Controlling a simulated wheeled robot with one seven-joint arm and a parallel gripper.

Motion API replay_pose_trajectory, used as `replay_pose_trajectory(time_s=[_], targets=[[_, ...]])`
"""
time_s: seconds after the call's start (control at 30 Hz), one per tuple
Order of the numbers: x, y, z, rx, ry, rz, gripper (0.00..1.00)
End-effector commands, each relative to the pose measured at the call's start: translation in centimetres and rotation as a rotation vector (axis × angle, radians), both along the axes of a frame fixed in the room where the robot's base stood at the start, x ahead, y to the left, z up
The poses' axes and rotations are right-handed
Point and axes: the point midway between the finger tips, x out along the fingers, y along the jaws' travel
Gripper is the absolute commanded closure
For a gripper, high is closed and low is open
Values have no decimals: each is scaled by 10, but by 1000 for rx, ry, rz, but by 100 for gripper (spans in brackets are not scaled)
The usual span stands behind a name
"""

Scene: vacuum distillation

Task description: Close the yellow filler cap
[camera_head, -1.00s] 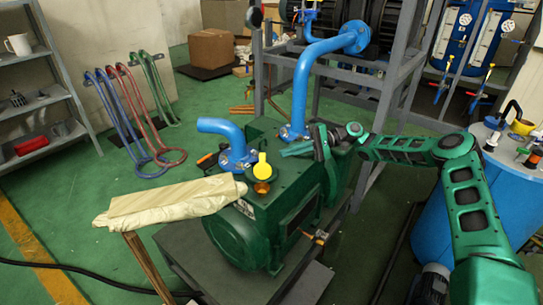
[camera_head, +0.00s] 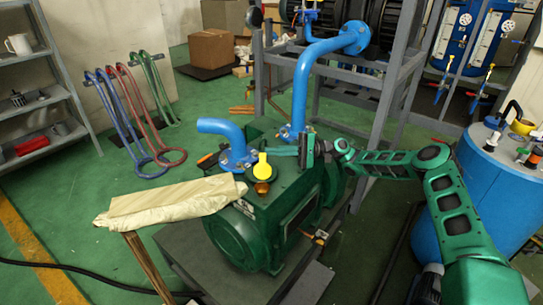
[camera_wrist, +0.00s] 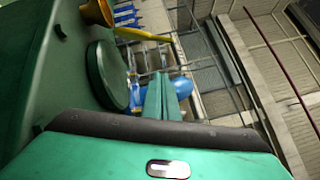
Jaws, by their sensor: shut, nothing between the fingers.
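The yellow filler cap (camera_head: 262,167) stands raised, its round face upright, above the brass filler neck (camera_head: 262,188) on top of the green pump (camera_head: 247,235). In the wrist view, the cap shows edge-on as a yellow strip (camera_wrist: 145,34) beside the brass neck (camera_wrist: 97,12) at the top left. My gripper (camera_head: 271,151) is shut and empty, its fingers pointing left, just behind and right of the cap in the head view. The fingers (camera_wrist: 161,80) lie close together in the wrist view. I cannot tell whether they touch the cap.
A blue elbow pipe (camera_head: 228,140) rises left of the cap. A taller blue pipe (camera_head: 300,90) stands behind my gripper. A beige cloth-like bundle (camera_head: 165,202) lies left of the pump. A grey metal frame (camera_head: 388,85) stands behind, and a blue drum (camera_head: 490,190) stands at right.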

Motion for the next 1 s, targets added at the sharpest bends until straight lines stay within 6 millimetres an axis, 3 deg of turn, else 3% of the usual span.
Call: replay_pose_trajectory(time_s=[0.07, 0.47, 1.0], targets=[[-4, 16, 2, -2, -2, 3, 100], [-37, 13, 15, -1, 0, 1, 100], [-41, 13, 16, 0, -5, 2, 100]])
